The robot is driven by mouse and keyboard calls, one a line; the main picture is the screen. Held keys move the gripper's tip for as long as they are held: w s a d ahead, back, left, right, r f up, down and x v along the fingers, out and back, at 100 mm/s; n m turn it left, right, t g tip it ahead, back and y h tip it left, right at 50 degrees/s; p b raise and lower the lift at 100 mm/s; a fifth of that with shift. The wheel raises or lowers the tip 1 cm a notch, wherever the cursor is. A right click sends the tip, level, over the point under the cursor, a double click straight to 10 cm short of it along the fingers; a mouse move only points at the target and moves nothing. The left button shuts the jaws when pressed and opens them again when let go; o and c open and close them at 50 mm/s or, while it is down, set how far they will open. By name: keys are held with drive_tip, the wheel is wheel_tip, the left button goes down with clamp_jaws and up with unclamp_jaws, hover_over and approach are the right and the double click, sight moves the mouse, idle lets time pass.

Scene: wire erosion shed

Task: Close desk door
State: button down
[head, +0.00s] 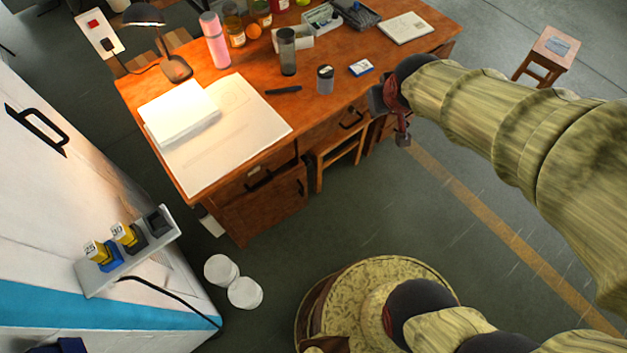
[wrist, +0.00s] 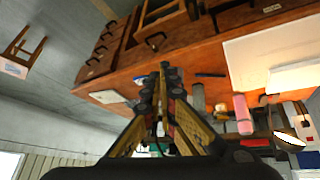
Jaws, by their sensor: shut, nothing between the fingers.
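The wooden desk (head: 318,126) stands across the upper middle of the head view. Its left pedestal has a drawer with a black handle (head: 265,180) and a door (head: 262,210) below, with a small dark handle near its right edge. The door looks flush or nearly so; I cannot tell whether a small gap is there. My gripper (head: 403,137) is shut and empty, in front of the desk's right part and well right of the door. In the wrist view, my gripper (wrist: 164,72) shows against the desk's front edge (wrist: 190,76), with the desk upside down.
A wooden stool (head: 340,165) seems tucked under the desk. Another stool (head: 553,48) stands at the upper right. A white machine cabinet (head: 60,200) is at the left, with white round spools (head: 244,292) on the floor beside it. The floor before the desk is clear.

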drive_tip(key=w+a+f+n+p, duration=0.1)
drive_tip(key=w+f, duration=0.3)
drive_tip(key=f, duration=0.4)
drive_tip(key=w+a+f+n+t+y, duration=0.1)
drive_tip(key=w+f, duration=0.4)
drive_tip(key=f, duration=0.3)
drive_tip(key=w+a+f+p, duration=0.1)
drive_tip(key=w+f, duration=0.3)
drive_tip(key=f, duration=0.4)
drive_tip(key=s+a+f+n+y, duration=0.15)
drive_tip(key=s+f, duration=0.25)
drive_tip(key=f, duration=0.5)
drive_tip(key=s+a+f+t+y+p, duration=0.1)
drive_tip(key=s+a+f, duration=0.2)
drive_tip(key=s+f, duration=0.35)
drive_tip(key=s+a+f+n+y, duration=0.1)
drive_tip(key=s+a+f, duration=0.2)
drive_tip(key=f, duration=0.8)
drive_tip(key=b, duration=0.4)
approach(305, 179)
drive_tip(key=shift+m, duration=0.25)
drive_tip(key=shift+x, duration=2.4)
drive_tip(key=shift+w, duration=0.1)
